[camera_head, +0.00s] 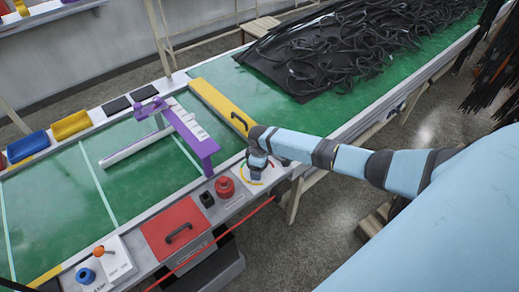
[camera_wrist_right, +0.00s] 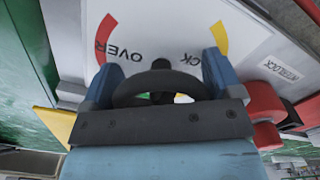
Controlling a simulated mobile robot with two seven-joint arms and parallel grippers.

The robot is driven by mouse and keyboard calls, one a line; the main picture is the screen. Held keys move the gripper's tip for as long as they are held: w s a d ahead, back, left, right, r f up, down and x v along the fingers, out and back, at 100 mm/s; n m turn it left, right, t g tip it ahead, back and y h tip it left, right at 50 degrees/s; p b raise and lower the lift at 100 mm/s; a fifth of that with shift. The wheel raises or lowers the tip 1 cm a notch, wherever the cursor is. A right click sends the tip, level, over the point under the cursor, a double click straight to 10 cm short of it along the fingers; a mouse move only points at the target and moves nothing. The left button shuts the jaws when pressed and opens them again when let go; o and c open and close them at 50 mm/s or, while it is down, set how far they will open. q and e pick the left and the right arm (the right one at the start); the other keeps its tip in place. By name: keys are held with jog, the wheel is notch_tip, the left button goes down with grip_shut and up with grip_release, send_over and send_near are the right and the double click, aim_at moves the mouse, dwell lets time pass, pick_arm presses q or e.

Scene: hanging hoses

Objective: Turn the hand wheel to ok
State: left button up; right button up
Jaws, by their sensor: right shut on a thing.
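The hand wheel (camera_wrist_right: 160,84) is a dark ring with a hub, seen in the right wrist view. My right gripper (camera_wrist_right: 161,76) is shut on it, one blue finger at each side. Behind the wheel is a white dial plate (camera_wrist_right: 165,25) with a red arc (camera_wrist_right: 106,36) by the word OVER and a yellow arc (camera_wrist_right: 220,38) by a word ending in CK. A little green shows beside the hub, mostly hidden. In the head view my right gripper (camera_head: 258,166) covers the wheel on the bench's front edge. My left gripper is not in view.
A red mushroom button (camera_head: 225,187) stands just left of the wheel. A purple bracket (camera_head: 188,130) and yellow bar (camera_head: 222,105) are close behind. A red lid with a handle (camera_head: 172,228) is further left. Black hoses (camera_head: 350,45) lie on the green belt at the back.

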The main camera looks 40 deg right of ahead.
jog(key=shift+r+m+p, duration=0.15)
jog(key=shift+m+p, duration=0.5)
jog(key=shift+m, duration=0.55)
jog(key=shift+p, duration=0.3)
jog(key=o, duration=0.7)
jog(key=shift+s, duration=0.1)
jog(key=shift+o, duration=0.2)
notch_tip(320, 180, up, 14)
jog(key=shift+f, duration=0.25)
